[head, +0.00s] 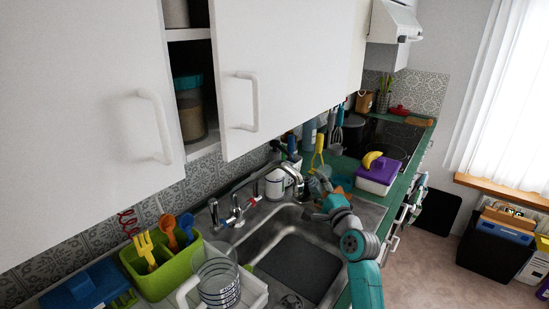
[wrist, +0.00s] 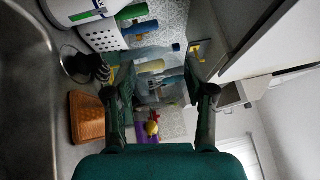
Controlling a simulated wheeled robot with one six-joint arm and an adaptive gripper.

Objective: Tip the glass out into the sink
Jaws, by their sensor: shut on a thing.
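In the head view the glass is hardly distinguishable near my gripper. The sink's basin is open below and left of my arm, with a dark mat on its floor.
A clear marked jug (head: 217,280) stands by a green utensil caddy (head: 160,265) at the near left. The tap (head: 291,176) rises behind the sink. A purple-lidded box (head: 376,175) with a banana is beyond my gripper. A cupboard door (head: 285,75) hangs open above.

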